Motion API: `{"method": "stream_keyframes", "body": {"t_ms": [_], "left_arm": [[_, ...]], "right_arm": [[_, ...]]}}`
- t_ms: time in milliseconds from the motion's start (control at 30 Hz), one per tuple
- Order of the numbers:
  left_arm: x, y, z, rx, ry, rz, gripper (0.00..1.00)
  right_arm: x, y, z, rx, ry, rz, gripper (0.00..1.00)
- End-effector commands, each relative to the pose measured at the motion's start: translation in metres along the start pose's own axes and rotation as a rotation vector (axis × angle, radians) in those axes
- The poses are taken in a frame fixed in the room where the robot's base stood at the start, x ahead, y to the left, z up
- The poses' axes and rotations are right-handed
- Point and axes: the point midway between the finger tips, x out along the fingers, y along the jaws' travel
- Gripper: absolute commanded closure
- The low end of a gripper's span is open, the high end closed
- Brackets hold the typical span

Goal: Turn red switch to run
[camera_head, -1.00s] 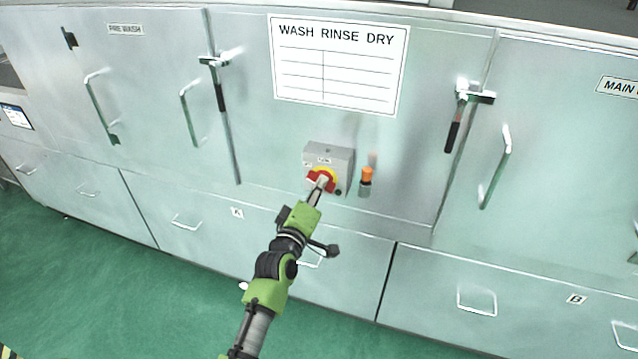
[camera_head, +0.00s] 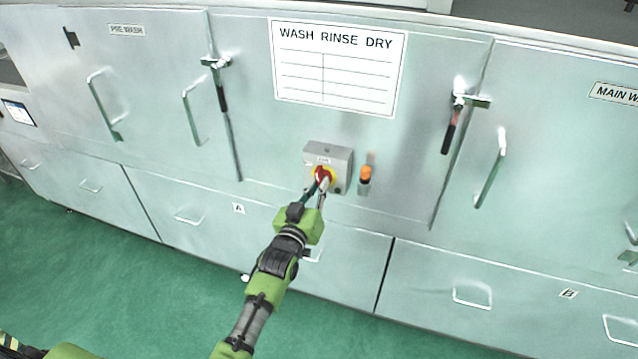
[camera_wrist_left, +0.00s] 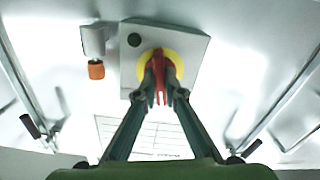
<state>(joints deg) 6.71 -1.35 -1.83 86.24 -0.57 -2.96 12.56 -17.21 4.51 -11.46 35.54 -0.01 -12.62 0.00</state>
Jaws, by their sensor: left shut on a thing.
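The red switch (camera_head: 323,174) is a rotary handle on a yellow disc, on the front of a grey box (camera_head: 342,156) fixed to the machine panel. In the left wrist view the red switch (camera_wrist_left: 160,80) lies between the fingertips, over the yellow disc (camera_wrist_left: 174,58). My left gripper (camera_head: 321,187) reaches up to the switch and is shut on its handle. The gripper also shows in the left wrist view (camera_wrist_left: 160,92), with one finger on each side of the red handle. The switch labels are too small to read. My right gripper is not in view.
An orange-topped fitting (camera_head: 366,177) stands just right of the box and also shows in the left wrist view (camera_wrist_left: 96,70). Door handles and latches (camera_head: 458,115) stick out on both sides. The green floor (camera_head: 130,290) in front is clear.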

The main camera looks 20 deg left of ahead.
Motion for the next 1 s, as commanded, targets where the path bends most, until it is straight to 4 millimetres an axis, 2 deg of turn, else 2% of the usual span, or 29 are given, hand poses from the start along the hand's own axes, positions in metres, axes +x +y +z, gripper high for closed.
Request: {"method": "stream_keyframes", "body": {"t_ms": [400,1000], "left_arm": [[-0.0003,-0.0002,0.0018,0.209,-0.004,0.000,1.00],[-0.0004,-0.0004,0.0023,0.248,-0.005,0.000,1.00]], "right_arm": [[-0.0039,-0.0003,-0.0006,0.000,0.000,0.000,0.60],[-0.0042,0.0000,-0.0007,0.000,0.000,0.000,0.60]]}}
